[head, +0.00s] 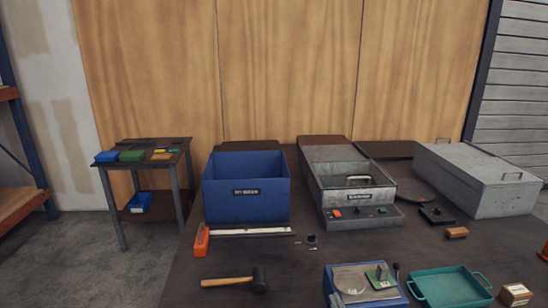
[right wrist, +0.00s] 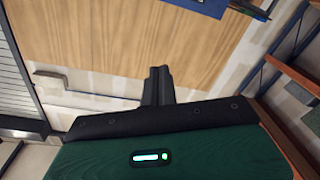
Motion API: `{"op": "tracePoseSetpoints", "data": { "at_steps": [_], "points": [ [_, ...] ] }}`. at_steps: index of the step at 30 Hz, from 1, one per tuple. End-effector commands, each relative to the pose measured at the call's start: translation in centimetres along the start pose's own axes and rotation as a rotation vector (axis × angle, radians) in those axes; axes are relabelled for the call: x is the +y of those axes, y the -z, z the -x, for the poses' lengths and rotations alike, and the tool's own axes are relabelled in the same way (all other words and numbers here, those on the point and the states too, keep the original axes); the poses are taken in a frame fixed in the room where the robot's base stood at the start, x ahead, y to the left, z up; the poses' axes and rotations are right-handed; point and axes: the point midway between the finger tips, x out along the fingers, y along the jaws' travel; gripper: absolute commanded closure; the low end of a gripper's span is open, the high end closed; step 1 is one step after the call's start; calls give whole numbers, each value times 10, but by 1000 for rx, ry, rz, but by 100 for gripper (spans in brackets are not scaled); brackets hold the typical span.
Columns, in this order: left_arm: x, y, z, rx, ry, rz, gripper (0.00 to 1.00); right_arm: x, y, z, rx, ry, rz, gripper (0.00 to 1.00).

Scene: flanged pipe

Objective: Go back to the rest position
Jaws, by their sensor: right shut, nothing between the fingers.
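My right gripper (right wrist: 158,86) shows in the right wrist view. Its two dark fingers are together, with nothing between them, and stand out from the black bar of the hand. Behind the fingers are only the wood panel wall (right wrist: 110,45) and a pale wall strip, so it is clear of any object. Neither gripper can be made out in the head view. My left gripper is in no frame. The dark workbench (head: 270,265) fills the lower head view, and no arm shows over it.
A small side table (head: 145,148) stands left. Bare bench lies left of the hammer.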

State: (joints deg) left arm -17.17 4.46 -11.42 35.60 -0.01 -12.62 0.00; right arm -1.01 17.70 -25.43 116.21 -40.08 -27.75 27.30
Motion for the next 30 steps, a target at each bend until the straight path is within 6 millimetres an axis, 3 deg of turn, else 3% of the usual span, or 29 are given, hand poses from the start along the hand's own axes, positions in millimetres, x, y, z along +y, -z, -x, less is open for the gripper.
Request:
{"op": "tracePoseSetpoints", "data": {
  "at_steps": [3, 9, 13, 18, 26, 30],
  "points": [
    [0, 0, 0, 0, 0, 0, 64, 10, -44, 44, -253, -49, -102, 100],
    [0, 0, 0, 0, 0, 0, 64, 6, -105, 136, -678, -18, -226, 100],
    [0, 0, 0, 0, 0, 0, 64, -4, -124, 189, -876, 45, -273, 100],
    [-1, -1, 0, -1, 1, -1, 64, -14, -133, 243, -1054, 134, -310, 100],
    [-2, -1, 0, -2, 2, -1, 64, -28, -131, 314, -1257, 277, -349, 100],
    [-2, -2, 0, -2, 2, -2, 64, -41, -160, 301, -1263, 279, -345, 100]
  ]
}}
